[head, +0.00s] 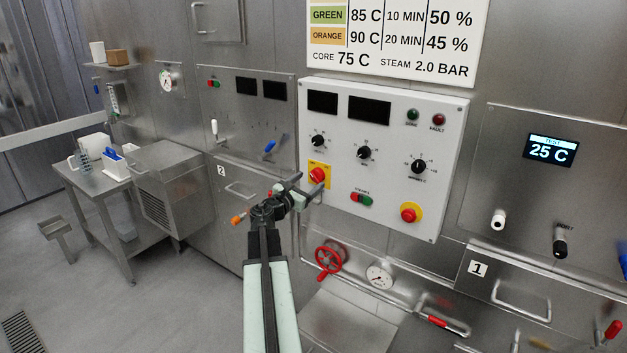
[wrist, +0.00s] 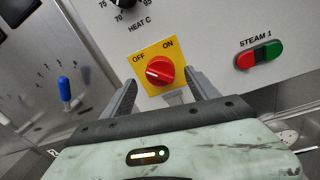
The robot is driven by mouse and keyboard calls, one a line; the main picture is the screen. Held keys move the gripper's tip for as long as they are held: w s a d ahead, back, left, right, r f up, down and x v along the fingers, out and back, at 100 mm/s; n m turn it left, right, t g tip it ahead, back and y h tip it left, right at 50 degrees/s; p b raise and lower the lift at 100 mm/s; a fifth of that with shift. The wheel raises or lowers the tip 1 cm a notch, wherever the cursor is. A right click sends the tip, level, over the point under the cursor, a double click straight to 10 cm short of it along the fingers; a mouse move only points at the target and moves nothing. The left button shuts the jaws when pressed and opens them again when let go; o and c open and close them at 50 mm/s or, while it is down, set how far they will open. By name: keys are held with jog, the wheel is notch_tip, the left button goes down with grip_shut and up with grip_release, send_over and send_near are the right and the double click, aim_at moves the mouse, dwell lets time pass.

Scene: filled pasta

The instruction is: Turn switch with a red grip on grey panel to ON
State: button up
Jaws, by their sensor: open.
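The switch with the red grip (head: 317,174) sits on a yellow plate at the lower left of the light grey panel (head: 445,165). In the wrist view the red grip (wrist: 160,71) is near the middle, under the labels OFF and ON. Its white mark points left, to the OFF side. My gripper (head: 308,184) is just in front of the switch. In the wrist view my gripper (wrist: 161,80) is open, with one finger on each side of the grip. I cannot tell whether either finger touches it.
The red and green STEAM 1 buttons (wrist: 259,55) are right of the switch. A red stop button (head: 408,213) is farther right. A blue-handled lever (wrist: 64,90) is at the left. A red valve wheel (head: 329,257) is below the panel.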

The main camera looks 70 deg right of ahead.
aim_at(314, 179)
jog(key=d, duration=0.3)
jog(key=shift+s+d, duration=0.1)
jog(key=shift+s, duration=0.2)
jog(key=c, duration=1.4)
jog(key=shift+o, duration=0.2)
jog(key=shift+m, duration=0.3)
jog(key=m, duration=0.3)
jog(key=shift+f+m+b, duration=0.1)
jog(key=shift+m+b, duration=0.3)
jog(key=m, duration=0.4)
jog(key=shift+m+h+b, duration=0.3)
jog(key=m, duration=0.4)
jog(key=shift+f+m+g, duration=0.1)
jog(key=shift+m+g, duration=0.3)
jog(key=shift+m+g+b, duration=0.3)
jog(key=shift+m, duration=2.1)
